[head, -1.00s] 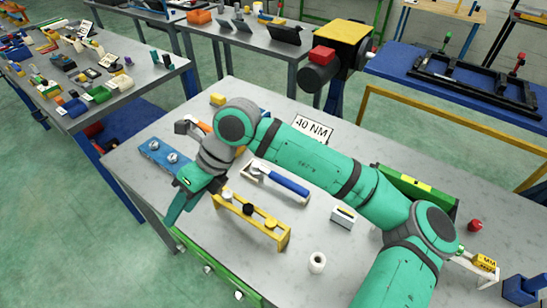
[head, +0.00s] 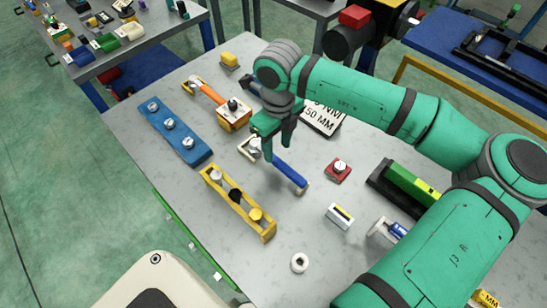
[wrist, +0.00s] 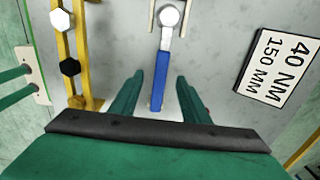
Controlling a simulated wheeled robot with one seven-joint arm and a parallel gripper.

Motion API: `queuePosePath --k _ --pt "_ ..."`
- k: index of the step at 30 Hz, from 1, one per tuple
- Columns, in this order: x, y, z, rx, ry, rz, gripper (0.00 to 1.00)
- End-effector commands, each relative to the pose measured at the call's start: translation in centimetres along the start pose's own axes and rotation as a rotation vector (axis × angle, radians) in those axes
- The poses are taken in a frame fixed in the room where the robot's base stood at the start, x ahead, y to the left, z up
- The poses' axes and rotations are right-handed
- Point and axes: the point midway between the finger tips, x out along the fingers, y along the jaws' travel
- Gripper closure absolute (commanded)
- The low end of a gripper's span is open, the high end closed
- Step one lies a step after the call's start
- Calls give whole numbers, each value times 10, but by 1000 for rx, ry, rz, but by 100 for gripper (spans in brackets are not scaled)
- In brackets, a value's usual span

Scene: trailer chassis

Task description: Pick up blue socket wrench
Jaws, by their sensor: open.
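The blue socket wrench (head: 284,168) lies on the grey table, with its round silver head (wrist: 169,16) at a pale holder (head: 249,150) and its blue handle pointing toward the lower right in the head view. My gripper (head: 276,146) points down over the head end of the handle. It also shows in the wrist view (wrist: 154,90), where its two green fingers are spread apart with the blue handle (wrist: 160,80) between them in the picture. The fingers appear above the wrench; contact is not visible. Part of the wrench is hidden by the fingers in the head view.
A yellow rack (head: 236,203) with knobs stands left of the wrench, and a blue rack (head: 174,134) farther left. An orange-handled tool (head: 210,93) lies behind. A sign (head: 322,117) reading 150 MM, a red block (head: 338,170) and a white block (head: 340,215) are to the right.

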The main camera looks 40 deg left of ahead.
Motion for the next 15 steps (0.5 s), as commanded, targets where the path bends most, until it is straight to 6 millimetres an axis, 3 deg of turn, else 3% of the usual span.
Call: queuePosePath --k 5,15 --pt "10 1 2 -4 0 2 58" --pt "52 -2 6 -5 -1 2 58"
